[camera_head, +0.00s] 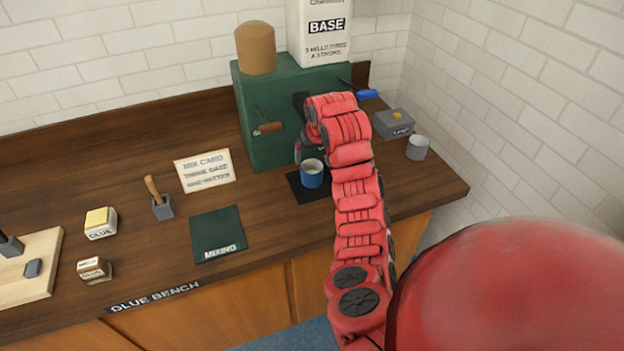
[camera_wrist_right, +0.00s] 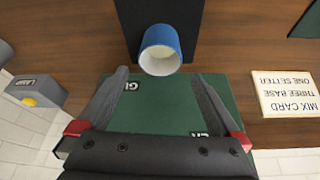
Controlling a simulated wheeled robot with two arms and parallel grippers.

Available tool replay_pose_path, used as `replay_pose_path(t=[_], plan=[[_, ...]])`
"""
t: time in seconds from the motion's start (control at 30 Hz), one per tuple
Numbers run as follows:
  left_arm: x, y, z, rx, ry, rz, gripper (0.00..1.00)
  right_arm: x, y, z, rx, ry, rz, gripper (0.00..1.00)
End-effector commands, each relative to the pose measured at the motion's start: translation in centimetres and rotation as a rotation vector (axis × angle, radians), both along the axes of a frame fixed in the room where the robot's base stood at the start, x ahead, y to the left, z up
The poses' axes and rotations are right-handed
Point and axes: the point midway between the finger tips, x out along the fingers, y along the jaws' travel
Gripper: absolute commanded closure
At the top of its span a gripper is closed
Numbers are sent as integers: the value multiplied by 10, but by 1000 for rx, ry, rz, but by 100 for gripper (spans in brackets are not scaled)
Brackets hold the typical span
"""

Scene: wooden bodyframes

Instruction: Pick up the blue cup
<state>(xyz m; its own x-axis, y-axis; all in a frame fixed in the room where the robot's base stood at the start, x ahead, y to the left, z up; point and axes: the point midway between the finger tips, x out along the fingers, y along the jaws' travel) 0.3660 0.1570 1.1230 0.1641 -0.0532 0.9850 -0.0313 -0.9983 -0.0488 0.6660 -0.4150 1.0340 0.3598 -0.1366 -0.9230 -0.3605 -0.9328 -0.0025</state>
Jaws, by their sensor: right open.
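The blue cup (camera_head: 313,176) stands upright on a black mat (camera_head: 299,192) in front of the green machine. It has a pale inside and also shows in the right wrist view (camera_wrist_right: 161,40), with its open mouth towards the camera. My right gripper (camera_head: 305,153) is mostly hidden by its own red arm in the head view, just behind and above the cup. In the right wrist view, its two dark fingers (camera_wrist_right: 160,76) are spread and empty, pointing towards the cup, which lies just beyond the tips. My left gripper is not in view.
A grey cup (camera_head: 417,147) and a grey box (camera_head: 393,123) are to the right. A mix card (camera_head: 204,170) and green mixing mat (camera_head: 218,232) lie left.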

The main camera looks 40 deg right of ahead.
Motion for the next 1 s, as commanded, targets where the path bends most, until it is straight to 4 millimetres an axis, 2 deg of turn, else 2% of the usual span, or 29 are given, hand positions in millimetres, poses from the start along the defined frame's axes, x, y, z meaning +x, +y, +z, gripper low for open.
replay_pose_path(t=[0.1,0.37,0.7,0.93,0.97,1.0], plan=[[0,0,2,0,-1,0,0,5,-2,-15,0,4,1,0],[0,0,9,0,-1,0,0,11,-3,-26,2,4,1,0],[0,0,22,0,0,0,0,25,-9,-63,1,3,1,0],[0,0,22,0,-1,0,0,26,-10,-67,-2,1,1,0],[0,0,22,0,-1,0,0,26,-10,-67,-2,1,1,2],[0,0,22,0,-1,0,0,26,-10,-67,-2,1,1,9]])
